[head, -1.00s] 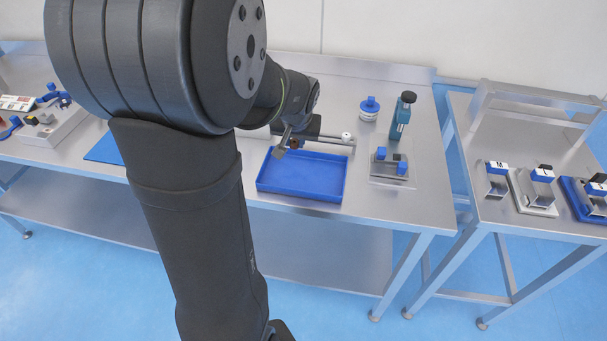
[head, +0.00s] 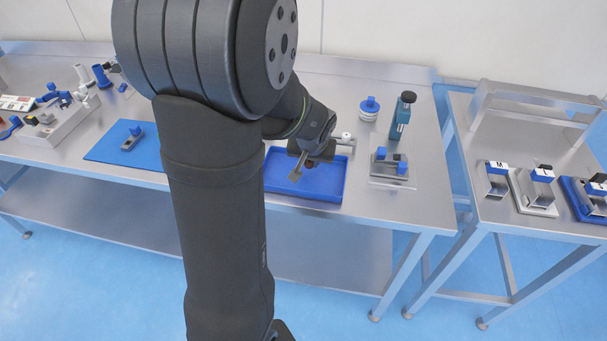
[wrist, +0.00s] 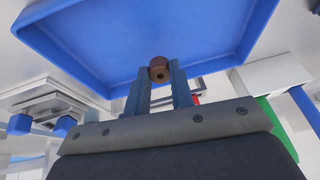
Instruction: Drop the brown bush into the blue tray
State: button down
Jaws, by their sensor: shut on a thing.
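The brown bush (wrist: 158,70) is a small brown ring-shaped part with a dark hole, held between the fingertips of my gripper (wrist: 158,80) in the wrist view. In the head view my gripper (head: 303,170) is over the blue tray (head: 330,199), and a small dark reddish spot beside the jaws appears to be the bush. In the wrist view the blue tray (wrist: 95,62) fills the area behind the bush. My gripper is shut on the bush. Its exact height above the tray floor is hard to tell.
A blue mat (head: 100,147) with a small blue-topped part lies left of my arm. Right of the tray stand a fixture with blue blocks (head: 389,165), a teal bottle (head: 401,116) and a white-and-blue round container (head: 369,109). A side table (head: 500,238) holds several fixtures.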

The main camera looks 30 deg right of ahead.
jog(key=c, duration=1.2)
grip_release()
jog(key=shift+o, duration=0.2)
jog(key=v, duration=1.7)
jog(key=shift+r, duration=0.15)
jog(key=x, duration=1.7)
